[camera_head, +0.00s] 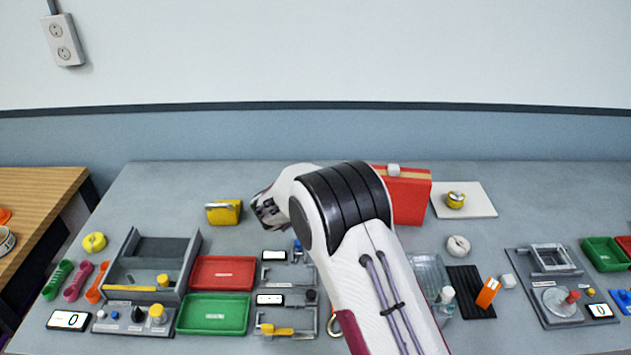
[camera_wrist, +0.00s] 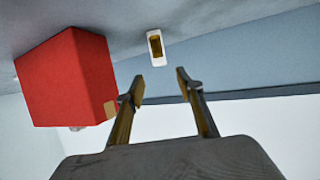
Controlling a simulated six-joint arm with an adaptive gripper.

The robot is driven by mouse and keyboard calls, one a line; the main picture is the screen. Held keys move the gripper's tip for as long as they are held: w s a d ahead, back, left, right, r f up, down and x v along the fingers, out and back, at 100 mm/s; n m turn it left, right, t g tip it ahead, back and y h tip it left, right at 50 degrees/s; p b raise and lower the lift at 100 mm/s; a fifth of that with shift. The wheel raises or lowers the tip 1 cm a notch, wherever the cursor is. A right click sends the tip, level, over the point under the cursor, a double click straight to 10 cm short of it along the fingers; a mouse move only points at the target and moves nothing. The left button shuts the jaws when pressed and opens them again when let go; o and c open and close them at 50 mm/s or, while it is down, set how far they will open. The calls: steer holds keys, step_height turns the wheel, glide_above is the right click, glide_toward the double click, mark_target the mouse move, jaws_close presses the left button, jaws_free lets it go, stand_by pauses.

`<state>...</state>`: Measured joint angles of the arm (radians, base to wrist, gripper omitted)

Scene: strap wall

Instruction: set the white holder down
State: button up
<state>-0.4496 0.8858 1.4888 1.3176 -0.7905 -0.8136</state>
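In the wrist view, which is turned upside down, a small white holder (camera_wrist: 149,48) with a brownish-yellow middle is at the grey tabletop, beyond my fingertips. In the head view my gripper (camera_head: 266,212) is above the table, right of a yellow block (camera_head: 224,212).
A red box (camera_head: 410,195) with a tan strap and a white piece (camera_head: 393,169) on top stands behind my arm; the box (camera_wrist: 68,80) is also in the wrist view. Red (camera_head: 223,272) and green (camera_head: 213,314) trays lie in front. The back left tabletop is clear.

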steer(key=shift+s+a+r, duration=0.2)
steer(key=shift+s, duration=0.4)
steer(key=shift+r, duration=0.1)
stand_by(0.4)
step_height(320, 180, up, 13)
steer(key=s+n+y, duration=0.2)
steer(key=s+y, duration=0.1)
steer(key=y, duration=0.1)
steer(key=s+d+r+n+y, duration=0.2)
steer(key=s+r+y, duration=0.2)
steer(key=s+r, duration=0.6)
steer(key=s+d+f+g+h, duration=0.1)
steer(key=s+d, duration=0.4)
steer(key=s, duration=0.8)
steer(key=s+d+f+g+h, duration=0.1)
steer(key=s+d+f+g, duration=0.2)
steer(key=s, duration=1)
steer(key=s+d+f+g+h, duration=0.1)
steer(key=s+d+f+g, duration=0.2)
steer(key=s, duration=1)
steer(key=d+f, duration=0.1)
steer(key=d, duration=0.2)
steer(key=shift+s+d, duration=0.2)
steer(key=shift+d, duration=0.15)
